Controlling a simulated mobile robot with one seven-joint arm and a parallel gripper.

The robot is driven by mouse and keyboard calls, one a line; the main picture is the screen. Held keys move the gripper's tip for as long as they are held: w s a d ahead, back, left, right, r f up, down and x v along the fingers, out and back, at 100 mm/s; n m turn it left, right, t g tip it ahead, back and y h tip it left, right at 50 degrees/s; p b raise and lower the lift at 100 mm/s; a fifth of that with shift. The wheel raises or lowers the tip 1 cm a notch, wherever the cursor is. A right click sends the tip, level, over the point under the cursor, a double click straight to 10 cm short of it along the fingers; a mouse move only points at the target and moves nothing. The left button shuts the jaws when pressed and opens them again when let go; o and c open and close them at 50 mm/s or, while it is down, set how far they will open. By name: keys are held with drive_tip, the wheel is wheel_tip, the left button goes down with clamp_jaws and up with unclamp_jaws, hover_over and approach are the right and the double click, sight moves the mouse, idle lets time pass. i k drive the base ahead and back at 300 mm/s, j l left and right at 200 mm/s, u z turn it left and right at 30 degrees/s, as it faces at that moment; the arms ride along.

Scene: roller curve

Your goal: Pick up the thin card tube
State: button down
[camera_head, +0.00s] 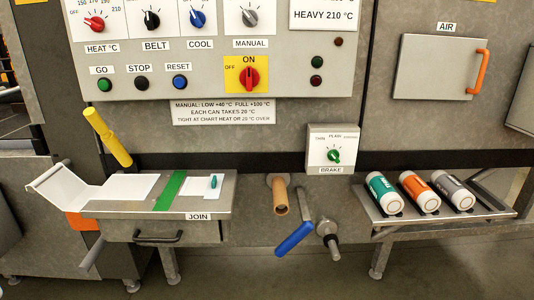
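A narrow brown card tube (281,197) sits at the front of the machine, below and left of the brake box. It points down and toward me, with its upper end near a round metal fitting on the panel. Whether it is seated on a spindle inside is hidden. No other bare card tube shows. My gripper is not in view.
A blue lever handle (294,238) and a metal crank (329,236) hang just below and right of the tube. The JOIN table (212,197) with a yellow handle (107,136) stands left. A right-hand shelf (398,217) holds teal, orange and grey-banded rolls. The brake box (332,147) juts out above.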

sight(278, 184)
drive_tip(key=i+l+z, duration=0.25)
drive_tip(key=i+l, duration=0.4)
drive_tip(key=i+l+z, duration=0.2)
drive_tip(key=i+l, duration=0.35)
drive_tip(key=i, duration=0.1)
